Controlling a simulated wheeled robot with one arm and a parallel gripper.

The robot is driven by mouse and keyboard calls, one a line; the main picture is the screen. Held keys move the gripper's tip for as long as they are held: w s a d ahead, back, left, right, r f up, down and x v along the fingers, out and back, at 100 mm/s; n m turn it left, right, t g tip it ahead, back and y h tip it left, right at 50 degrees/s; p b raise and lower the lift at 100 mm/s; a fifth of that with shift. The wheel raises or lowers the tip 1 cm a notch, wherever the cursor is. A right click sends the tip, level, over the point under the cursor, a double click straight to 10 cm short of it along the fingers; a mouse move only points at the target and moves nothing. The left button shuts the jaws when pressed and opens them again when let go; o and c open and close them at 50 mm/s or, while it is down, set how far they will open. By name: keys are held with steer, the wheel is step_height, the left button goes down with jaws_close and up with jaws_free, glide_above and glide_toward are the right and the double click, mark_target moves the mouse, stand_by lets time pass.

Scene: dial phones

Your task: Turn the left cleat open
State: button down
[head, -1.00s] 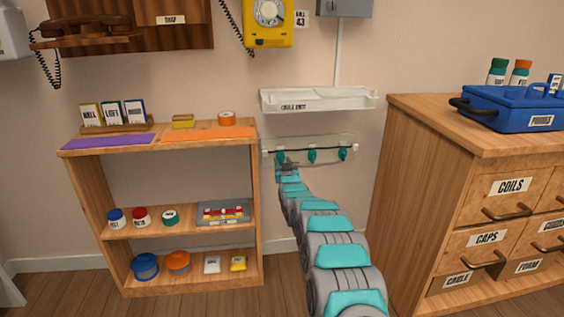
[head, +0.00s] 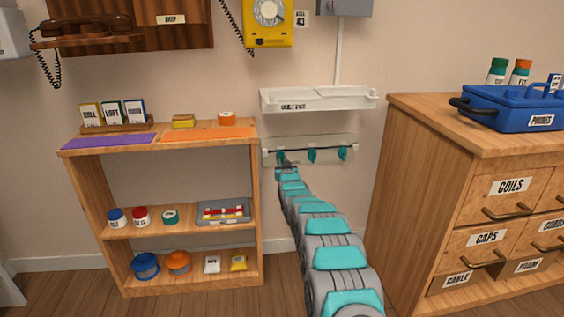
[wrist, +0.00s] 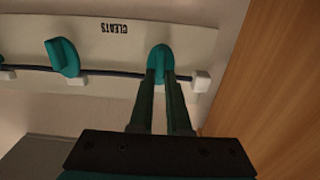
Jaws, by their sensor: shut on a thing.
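The left cleat (head: 281,158) is a teal knob on a pale plate labelled CLEATS (wrist: 112,28), which shows upside down in the wrist view. In that view the left cleat (wrist: 160,55) is on the right. My gripper (wrist: 160,75) has its two dark fingers closed on this cleat, one on each side, hiding its lower part. In the head view my gripper (head: 286,168) reaches the plate's left end. The middle cleat (head: 311,155) and right cleat (head: 344,153) are free. The middle one (wrist: 63,57) looks slightly tilted in the wrist view.
A dark cable (wrist: 110,74) runs along the plate through white end clips. A white tray (head: 318,104) is fixed above the plate. A wooden shelf (head: 256,190) stands close on the left, and a wooden cabinet (head: 405,190) on the right.

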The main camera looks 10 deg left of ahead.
steer(key=shift+n, duration=0.3)
stand_by(0.4)
steer(key=n, duration=0.4)
steer(key=a+n, duration=0.1)
steer(key=n, duration=0.3)
steer(key=f+n, duration=0.1)
steer(key=n, duration=0.2)
steer(key=shift+s+a+f+n, duration=0.1)
steer(key=shift+s+a+n, duration=0.2)
steer(key=shift+a+n, duration=0.1)
steer(key=n, duration=0.1)
steer(key=n+p, duration=0.1)
steer(key=n, duration=0.2)
steer(key=shift+a+f+n+p, duration=0.1)
steer(key=shift+f+n+p, duration=0.2)
steer(key=shift+p, duration=0.1)
steer(key=n+p, duration=0.1)
steer(key=n, duration=0.1)
steer(key=n+p, duration=0.1)
steer(key=n, duration=0.1)
steer(key=shift+f, duration=0.35)
steer(key=shift+d+f+n+p, duration=0.2)
steer(key=shift+n+p, duration=0.2)
steer(key=shift+n, duration=0.5)
